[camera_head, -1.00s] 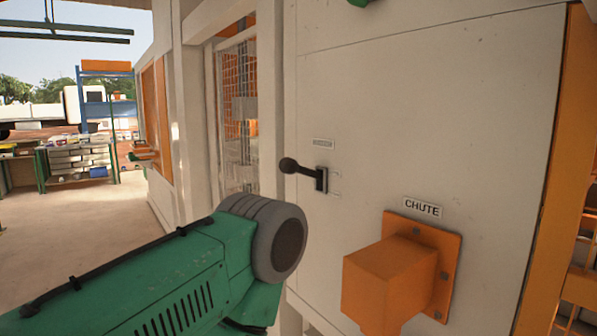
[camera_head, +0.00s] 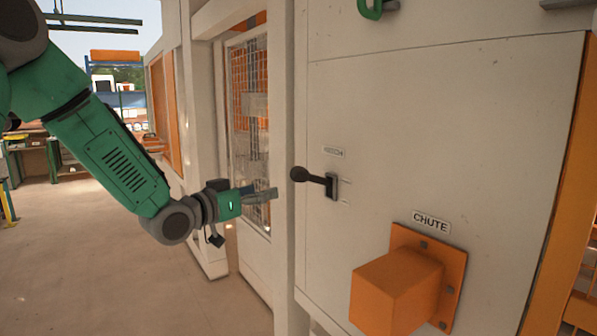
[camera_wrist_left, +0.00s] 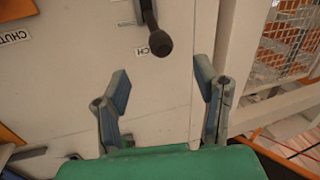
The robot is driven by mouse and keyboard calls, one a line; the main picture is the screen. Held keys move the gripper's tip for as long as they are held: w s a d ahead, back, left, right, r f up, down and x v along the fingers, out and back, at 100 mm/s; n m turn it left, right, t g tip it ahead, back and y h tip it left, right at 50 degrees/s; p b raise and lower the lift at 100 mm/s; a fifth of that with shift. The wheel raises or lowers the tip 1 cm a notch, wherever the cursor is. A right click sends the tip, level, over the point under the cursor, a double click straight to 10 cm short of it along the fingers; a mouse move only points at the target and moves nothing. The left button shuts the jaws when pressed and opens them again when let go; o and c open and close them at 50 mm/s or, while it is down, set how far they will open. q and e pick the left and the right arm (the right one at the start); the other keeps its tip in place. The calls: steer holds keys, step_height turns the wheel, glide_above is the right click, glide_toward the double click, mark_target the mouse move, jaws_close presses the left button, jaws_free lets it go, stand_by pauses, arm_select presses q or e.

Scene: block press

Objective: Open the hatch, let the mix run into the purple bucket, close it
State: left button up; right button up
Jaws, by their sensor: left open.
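A black lever with a round knob (camera_head: 300,174) sticks out to the left from the pale panel; it also shows in the left wrist view (camera_wrist_left: 158,43). A small label sits by it, reading "CH" in its visible part in the wrist view. My left gripper (camera_head: 274,194) is open and empty, just left of and slightly below the knob, apart from it. In the wrist view its two fingers (camera_wrist_left: 162,82) are spread, with the knob beyond their tips. An orange chute (camera_head: 395,288) under a "CHUTE" sign juts from the panel at lower right. No purple bucket is in view.
A pale upright post (camera_head: 284,120) stands just behind my left gripper, with a mesh-windowed door (camera_head: 250,110) to its left. A green handle (camera_head: 371,8) is at the top. An orange frame (camera_head: 560,200) borders the panel at right. Open floor (camera_head: 90,250) lies at left.

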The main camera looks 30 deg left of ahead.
mark_target(293, 177)
arm_select(q)
steer(key=w, duration=0.4)
steer(key=w+d+p, duration=0.1)
steer(key=w, duration=0.4)
steer(key=w+r, duration=0.1)
steer(key=w, duration=0.3)
steer(key=shift+w+d, duration=0.35)
steer(key=shift+w, duration=0.05)
jaws_close()
